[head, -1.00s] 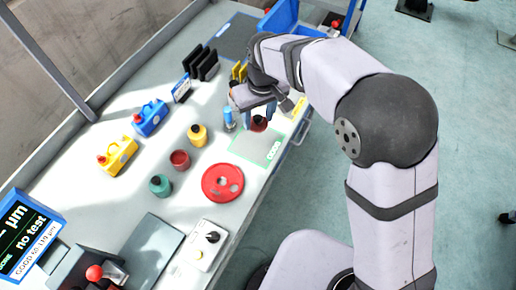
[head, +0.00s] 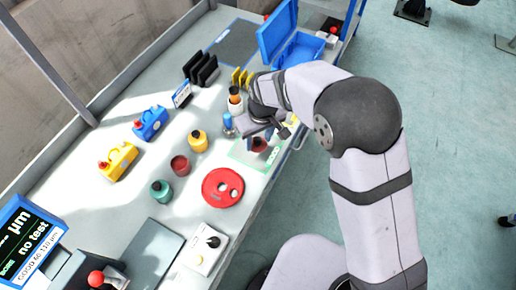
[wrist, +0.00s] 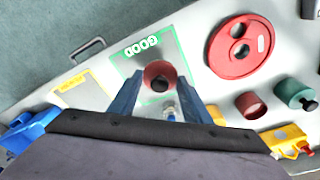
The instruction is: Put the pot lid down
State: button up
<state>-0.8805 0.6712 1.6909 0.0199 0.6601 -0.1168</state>
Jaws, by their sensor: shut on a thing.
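The pot lid (wrist: 153,69) is dark red with a black knob. It sits between the two blue fingers of my gripper (wrist: 160,82), which is shut on it. In the head view the pot lid (head: 259,145) shows below my gripper (head: 262,138), partly hidden by it. It is over the green-outlined mat marked GOOD (wrist: 128,60); I cannot tell whether it touches the mat. A dark red pot (head: 180,164) stands on the bench, left of the mat, with no lid seen on it.
A red disc with holes (head: 222,188) lies near the mat. A teal pot (head: 161,190), a yellow pot (head: 198,141) and a blue-capped bottle (head: 228,126) stand nearby. A yellow-outlined mat (wrist: 80,95) and an open blue box (head: 300,50) are on the other side.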

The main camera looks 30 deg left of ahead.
aim_at(259, 147)
jog(key=shift+f+p, duration=0.75)
jog(key=shift+f, duration=2.4)
jog(key=shift+f, duration=0.15)
jog(key=o, duration=1.1)
jog(key=shift+c, duration=0.2)
jog(key=r+b, duration=0.1)
jog(key=r, duration=0.3)
jog(key=r+b, duration=0.1)
jog(key=r, duration=0.3)
jog(key=d+r+b, duration=0.1)
jog(key=r, duration=0.3)
jog(key=shift+s+d+r, duration=0.1)
jog(key=shift+s, duration=0.3)
